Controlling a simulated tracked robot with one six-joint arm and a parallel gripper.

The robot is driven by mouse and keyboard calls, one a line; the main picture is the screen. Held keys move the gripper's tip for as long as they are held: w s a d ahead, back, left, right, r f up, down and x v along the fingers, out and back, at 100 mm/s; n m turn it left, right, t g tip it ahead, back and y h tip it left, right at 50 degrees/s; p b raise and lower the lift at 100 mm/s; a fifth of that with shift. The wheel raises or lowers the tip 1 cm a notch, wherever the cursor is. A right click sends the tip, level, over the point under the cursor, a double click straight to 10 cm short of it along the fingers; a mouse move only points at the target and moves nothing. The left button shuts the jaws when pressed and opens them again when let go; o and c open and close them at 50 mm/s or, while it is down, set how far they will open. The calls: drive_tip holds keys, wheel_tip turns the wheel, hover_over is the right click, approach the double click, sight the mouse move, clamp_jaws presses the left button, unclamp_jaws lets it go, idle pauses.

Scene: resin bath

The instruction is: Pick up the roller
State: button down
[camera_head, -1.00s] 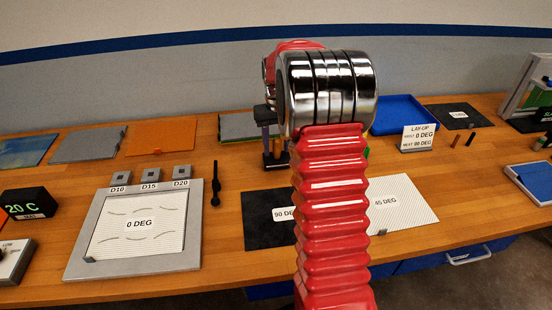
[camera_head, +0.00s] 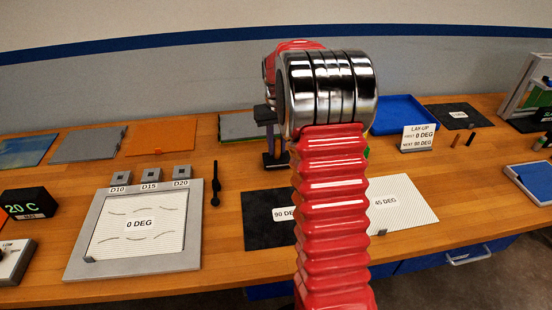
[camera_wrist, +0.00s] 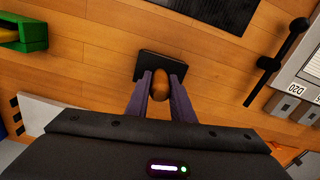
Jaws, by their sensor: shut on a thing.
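The roller shows in the wrist view as a rounded orange-brown handle (camera_wrist: 160,87) between my two purple fingers. My gripper (camera_wrist: 161,76) is shut on this handle. A dark rectangular block or stand (camera_wrist: 153,62) lies just beyond and below the fingertips; I cannot tell whether the roller still touches it. In the head view my gripper (camera_head: 268,134) shows only in part, behind my arm, and the stand's dark base (camera_head: 273,162) shows below it. The roller's working end is hidden.
A slim black tool (camera_head: 215,182) lies left of the stand, beside the grey frame (camera_head: 75,262) with the 0 DEG sheet. A black 90 DEG sheet (camera_head: 262,232) and a white 45 DEG sheet (camera_head: 410,212) lie in front. A blue tray (camera_head: 402,112) stands behind right.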

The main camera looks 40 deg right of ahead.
idle(0.4)
wheel_tip(320, 180, up, 10)
drive_tip(key=shift+r, duration=0.1)
idle(0.5)
drive_tip(key=c, duration=2.2)
unclamp_jaws()
clamp_jaws()
